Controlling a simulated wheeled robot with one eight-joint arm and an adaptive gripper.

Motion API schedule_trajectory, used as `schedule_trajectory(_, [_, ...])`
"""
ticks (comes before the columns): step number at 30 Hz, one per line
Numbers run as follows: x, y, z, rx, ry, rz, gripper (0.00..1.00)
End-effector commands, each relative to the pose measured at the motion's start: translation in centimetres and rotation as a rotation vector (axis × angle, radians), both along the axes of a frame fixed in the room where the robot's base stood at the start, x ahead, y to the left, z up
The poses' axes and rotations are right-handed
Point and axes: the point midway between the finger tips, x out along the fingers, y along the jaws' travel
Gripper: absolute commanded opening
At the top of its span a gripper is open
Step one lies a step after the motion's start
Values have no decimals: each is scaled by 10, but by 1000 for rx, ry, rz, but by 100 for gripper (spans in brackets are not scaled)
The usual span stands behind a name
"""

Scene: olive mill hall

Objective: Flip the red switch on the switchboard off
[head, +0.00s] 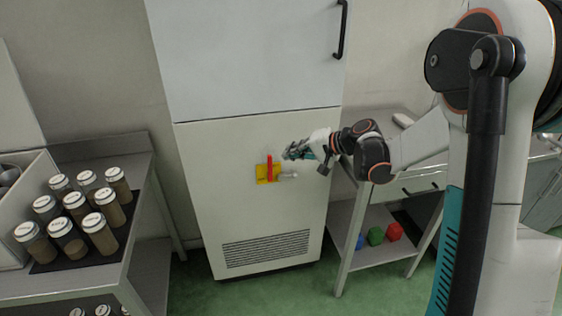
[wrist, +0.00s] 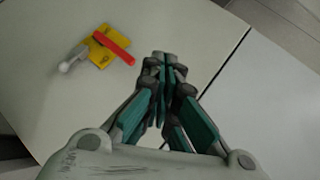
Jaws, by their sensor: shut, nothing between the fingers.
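The red switch (head: 269,168) is a bar on a yellow plate (head: 262,173) on the lower front of a white cabinet (head: 215,185). In the head view the bar stands vertical. A grey-white knob or lever (head: 288,176) sticks out just right of the plate. My gripper (head: 290,154) is shut and empty, just above and to the right of the switch, apart from it in the picture. In the wrist view the red switch (wrist: 114,46) lies left of the shut fingertips (wrist: 163,58), with a gap between them.
A metal table (head: 140,215) with several lidded jars (head: 75,205) stands at the left. A steel bench (head: 375,250) on the right holds green (head: 375,236) and red (head: 394,231) blocks on its lower shelf. The cabinet has a black handle (head: 341,30) above and a vent (head: 275,249) below.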

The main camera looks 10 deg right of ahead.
Motion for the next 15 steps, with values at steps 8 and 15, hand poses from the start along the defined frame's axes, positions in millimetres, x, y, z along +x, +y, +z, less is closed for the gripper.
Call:
schedule_trajectory(8, [39, -32, -37, 163, -36, -27, 0])
schedule_trajectory(15, [58, -62, -73, 302, -78, -46, 0])
